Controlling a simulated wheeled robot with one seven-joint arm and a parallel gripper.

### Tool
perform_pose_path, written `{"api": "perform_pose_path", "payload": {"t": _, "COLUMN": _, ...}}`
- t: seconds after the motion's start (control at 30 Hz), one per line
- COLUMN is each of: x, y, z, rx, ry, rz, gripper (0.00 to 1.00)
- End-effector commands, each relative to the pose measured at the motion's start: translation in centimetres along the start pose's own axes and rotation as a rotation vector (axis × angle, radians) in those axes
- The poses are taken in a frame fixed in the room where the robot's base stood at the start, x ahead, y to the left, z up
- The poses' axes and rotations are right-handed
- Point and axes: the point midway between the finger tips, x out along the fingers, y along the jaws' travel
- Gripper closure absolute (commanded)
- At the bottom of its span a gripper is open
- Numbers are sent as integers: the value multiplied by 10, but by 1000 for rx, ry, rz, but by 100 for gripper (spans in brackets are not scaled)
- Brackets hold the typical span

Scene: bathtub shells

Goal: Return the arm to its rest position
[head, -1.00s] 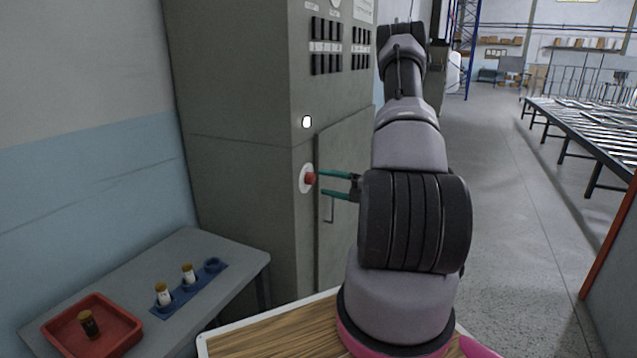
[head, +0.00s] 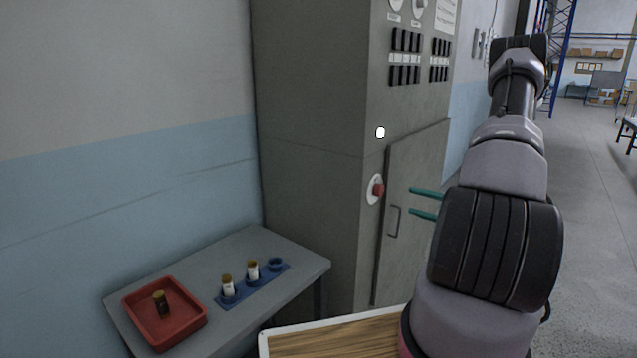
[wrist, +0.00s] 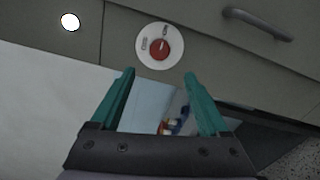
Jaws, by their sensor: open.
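My gripper (head: 426,203) has two teal fingers, spread apart and empty, to the right of the red button in the head view. The fingers also show in the wrist view (wrist: 160,100), apart with nothing between them. My arm stands bent on the right of the head view and hides the gripper's base. The red button (head: 378,190) sits on a pale round plate on the grey cabinet (head: 310,160). In the wrist view the red button (wrist: 159,50) lies beyond the fingertips, not touched by them.
The cabinet door with its handle (head: 393,221) is close behind the fingers. A grey table (head: 200,265) at lower left bears a red tray (head: 190,335) with a dark bottle and a blue rack (head: 240,294) with two bottles. Open floor (head: 590,200) lies at right.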

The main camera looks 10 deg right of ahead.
Motion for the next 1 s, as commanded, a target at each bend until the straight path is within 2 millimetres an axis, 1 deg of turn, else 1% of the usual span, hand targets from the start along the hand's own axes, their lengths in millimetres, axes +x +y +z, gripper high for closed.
{"api": "perform_pose_path", "payload": {"t": 0.07, "x": 4, "y": 7, "z": -1, "rx": -24, "ry": 21, "rz": 2, "gripper": 21}}
{"api": "perform_pose_path", "payload": {"t": 0.13, "x": 12, "y": 21, "z": -6, "rx": -77, "ry": 70, "rz": 6, "gripper": 21}}
{"api": "perform_pose_path", "payload": {"t": 0.17, "x": 18, "y": 30, "z": -10, "rx": -109, "ry": 102, "rz": 9, "gripper": 21}}
{"api": "perform_pose_path", "payload": {"t": 0.27, "x": 37, "y": 68, "z": -28, "rx": -268, "ry": 242, "rz": 22, "gripper": 21}}
{"api": "perform_pose_path", "payload": {"t": 0.3, "x": 44, "y": 86, "z": -39, "rx": -347, "ry": 310, "rz": 30, "gripper": 21}}
{"api": "perform_pose_path", "payload": {"t": 0.37, "x": 53, "y": 110, "z": -56, "rx": -470, "ry": 413, "rz": 43, "gripper": 21}}
{"api": "perform_pose_path", "payload": {"t": 0.4, "x": 58, "y": 125, "z": -68, "rx": -552, "ry": 480, "rz": 52, "gripper": 21}}
{"api": "perform_pose_path", "payload": {"t": 0.5, "x": 64, "y": 158, "z": -97, "rx": -764, "ry": 642, "rz": 80, "gripper": 21}}
{"api": "perform_pose_path", "payload": {"t": 0.63, "x": 65, "y": 194, "z": -133, "rx": -1047, "ry": 842, "rz": 124, "gripper": 21}}
{"api": "perform_pose_path", "payload": {"t": 0.8, "x": 54, "y": 231, "z": -172, "rx": -1434, "ry": 1083, "rz": 190, "gripper": 21}}
{"api": "perform_pose_path", "payload": {"t": 0.9, "x": 46, "y": 249, "z": -188, "rx": -1673, "ry": 1212, "rz": 232, "gripper": 21}}
{"api": "perform_pose_path", "payload": {"t": 1.0, "x": 36, "y": 266, "z": -200, "rx": -1916, "ry": 1329, "rz": 271, "gripper": 21}}
